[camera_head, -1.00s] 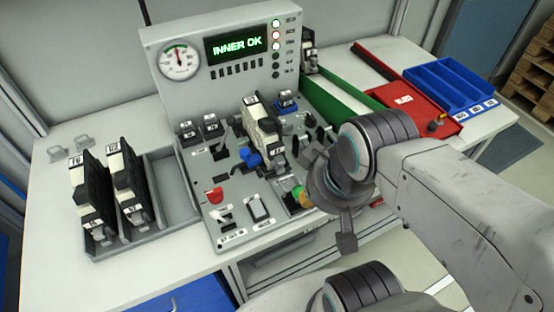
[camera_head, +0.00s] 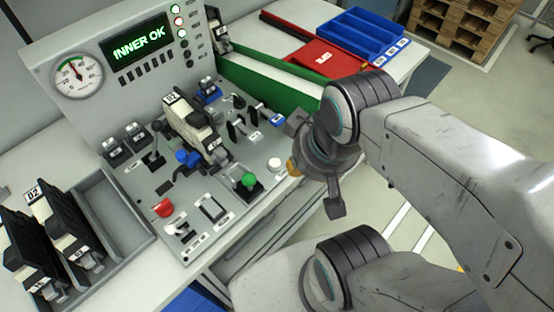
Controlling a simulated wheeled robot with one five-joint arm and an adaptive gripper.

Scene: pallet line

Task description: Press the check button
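The grey control panel (camera_head: 150,185) stands on the bench, and its green display (camera_head: 140,48) reads "INNER OK". Near its front right edge are a green knob (camera_head: 249,181), a white round button (camera_head: 275,164) and an orange button (camera_head: 293,168) partly hidden by my gripper. A red control (camera_head: 163,207) sits at the front left. I cannot tell which one is the check button. My gripper (camera_head: 314,166) is at the panel's right edge, its dark fingers spread apart and empty. Whether it touches the panel is not clear.
A black and white unit (camera_head: 192,122) is clamped mid-panel beside a blue handle (camera_head: 186,158). Similar units stand in a grey tray (camera_head: 118,215) at left. A green channel (camera_head: 262,82), red tray (camera_head: 325,58) and blue bin (camera_head: 362,36) lie behind.

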